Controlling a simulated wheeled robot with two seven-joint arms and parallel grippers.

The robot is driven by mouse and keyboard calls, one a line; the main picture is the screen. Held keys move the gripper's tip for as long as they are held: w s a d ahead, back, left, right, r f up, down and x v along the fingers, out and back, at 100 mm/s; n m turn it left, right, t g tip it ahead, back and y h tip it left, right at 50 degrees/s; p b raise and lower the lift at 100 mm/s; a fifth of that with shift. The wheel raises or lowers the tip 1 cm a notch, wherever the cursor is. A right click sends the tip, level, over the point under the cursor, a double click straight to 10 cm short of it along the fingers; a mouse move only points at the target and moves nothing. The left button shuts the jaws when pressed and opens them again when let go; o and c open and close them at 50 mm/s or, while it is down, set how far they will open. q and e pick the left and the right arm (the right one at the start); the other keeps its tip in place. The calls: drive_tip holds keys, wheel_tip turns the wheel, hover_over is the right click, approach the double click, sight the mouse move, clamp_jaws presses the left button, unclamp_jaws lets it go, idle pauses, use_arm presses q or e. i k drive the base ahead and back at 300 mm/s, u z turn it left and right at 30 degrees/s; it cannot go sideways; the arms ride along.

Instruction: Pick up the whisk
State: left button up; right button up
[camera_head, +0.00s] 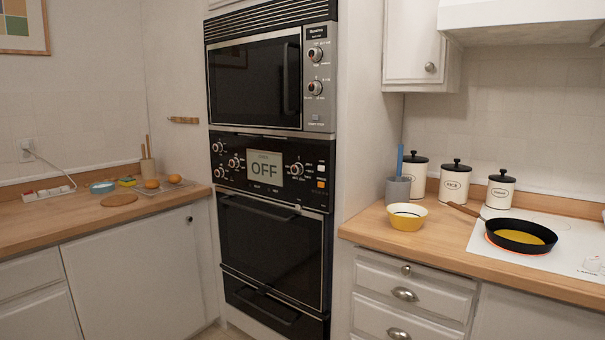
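I cannot make out a whisk for certain. A blue handle (400,160) stands upright in a grey cup (397,190) on the right counter; its lower end is hidden in the cup, so I cannot tell what tool it belongs to. Thin wooden handles (148,146) stand in a holder (147,166) at the back of the left counter, and their lower ends are hidden too. Neither of my grippers is in view.
A yellow bowl (407,217) stands in front of the cup, and white canisters (455,184) stand behind. A black pan (521,236) sits on a glowing hob (560,263). Wall ovens (270,170) separate the counters. Floor shows little.

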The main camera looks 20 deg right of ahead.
sight(400, 150)
drive_tip(key=u, duration=0.15)
drive_tip(key=i, duration=1.6)
drive_tip(key=z, duration=0.4)
